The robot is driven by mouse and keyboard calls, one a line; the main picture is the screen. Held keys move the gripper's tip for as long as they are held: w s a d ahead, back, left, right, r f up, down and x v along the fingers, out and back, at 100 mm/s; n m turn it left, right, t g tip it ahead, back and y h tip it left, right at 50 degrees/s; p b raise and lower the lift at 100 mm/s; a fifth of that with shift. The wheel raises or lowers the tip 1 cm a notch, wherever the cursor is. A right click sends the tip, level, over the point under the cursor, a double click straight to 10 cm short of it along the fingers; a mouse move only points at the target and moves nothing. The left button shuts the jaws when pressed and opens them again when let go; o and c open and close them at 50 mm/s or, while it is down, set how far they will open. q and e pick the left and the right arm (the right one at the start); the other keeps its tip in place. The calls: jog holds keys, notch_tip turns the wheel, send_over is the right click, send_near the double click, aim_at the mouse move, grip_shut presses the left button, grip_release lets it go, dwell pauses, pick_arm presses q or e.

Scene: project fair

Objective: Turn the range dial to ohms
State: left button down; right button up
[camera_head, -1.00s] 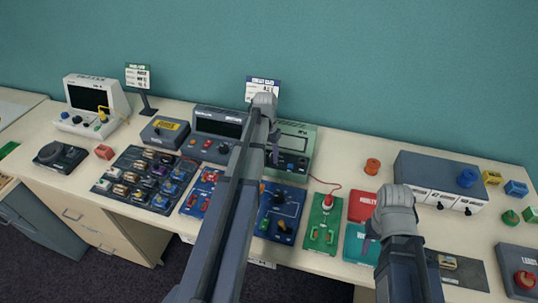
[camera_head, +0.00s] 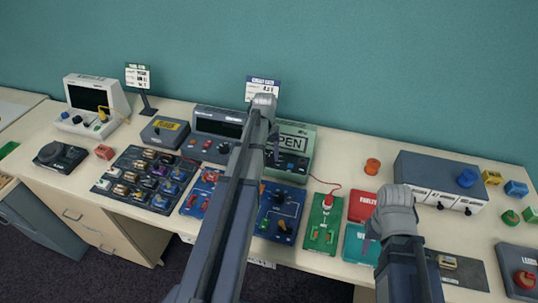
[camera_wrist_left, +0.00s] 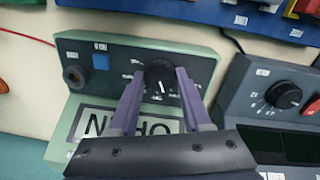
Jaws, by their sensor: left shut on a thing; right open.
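The green meter (camera_head: 309,146) stands at the back of the table, partly hidden by my left arm in the head view. It also shows in the left wrist view (camera_wrist_left: 208,70), upside down. Its display (camera_wrist_left: 98,124) reads "OPEN", partly covered by my gripper. The black range dial (camera_wrist_left: 160,72) has a white pointer mark; the small labels around it are too blurred to read. My left gripper (camera_wrist_left: 160,84) is shut on the dial, one finger on each side. My right gripper (camera_head: 372,226) is open, over the front of the table, partly hidden by its own arm.
A dark grey meter (camera_head: 217,117) with its own dial (camera_wrist_left: 283,95) stands close beside the green one. Blue circuit boards (camera_head: 284,196) and a green board (camera_head: 322,238) lie in front. A red booklet (camera_head: 362,207) and grey box (camera_head: 420,165) are to the right.

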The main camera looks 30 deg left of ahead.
aim_at(268, 157)
pick_arm(q)
jog(key=shift+n, duration=1.1)
jog(key=shift+c, duration=1.7)
grip_release()
jog(key=shift+r, duration=0.15)
pick_arm(e)
jog(key=shift+r, duration=0.15)
pick_arm(q)
jog(key=r+p, duration=0.3)
jog(key=p, duration=0.1)
jog(key=r+p, duration=0.4)
jog(key=shift+s+a+r, duration=0.15)
jog(key=shift+s+r, duration=0.05)
jog(key=shift+r, duration=0.1)
pick_arm(e)
notch_tip(268, 157, up, 8)
jog(key=shift+f, duration=0.25)
